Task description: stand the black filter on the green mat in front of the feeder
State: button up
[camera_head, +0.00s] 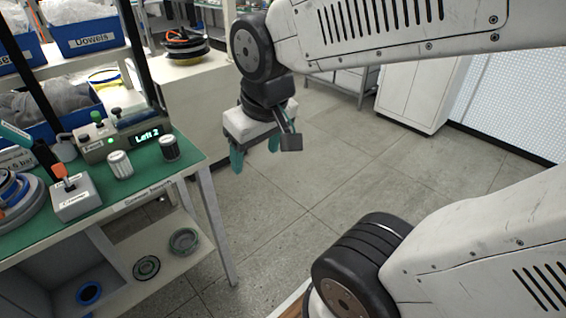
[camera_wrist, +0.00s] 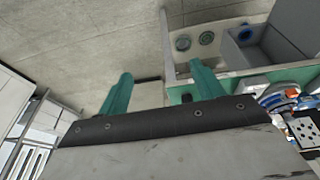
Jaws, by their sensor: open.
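The black filter (camera_head: 169,148), a small dark ribbed cylinder with a pale top, stands upright on the green mat (camera_head: 150,185) near its right edge. It is in front of the feeder (camera_head: 118,138), a grey box with a lit display reading "Left 2". A whitish ribbed cylinder (camera_head: 120,165) stands to its left, apart from it. My gripper (camera_head: 255,152) is open and empty, with teal fingers, over the floor to the right of the bench. In the wrist view the open fingers (camera_wrist: 162,88) have nothing between them.
A grey box with an orange-topped switch (camera_head: 74,195) and blue round parts (camera_head: 15,195) occupy the mat's left. A lower shelf (camera_head: 165,262) holds ring parts. Blue bins (camera_head: 88,35) stand behind. The floor (camera_head: 330,170) right of the bench is clear.

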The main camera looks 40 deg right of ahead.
jog(key=s+r+g, duration=0.1)
jog(key=s+g, duration=0.1)
jog(key=s, duration=0.6)
jog(key=shift+a+r, duration=0.35)
jog(key=shift+r, duration=0.05)
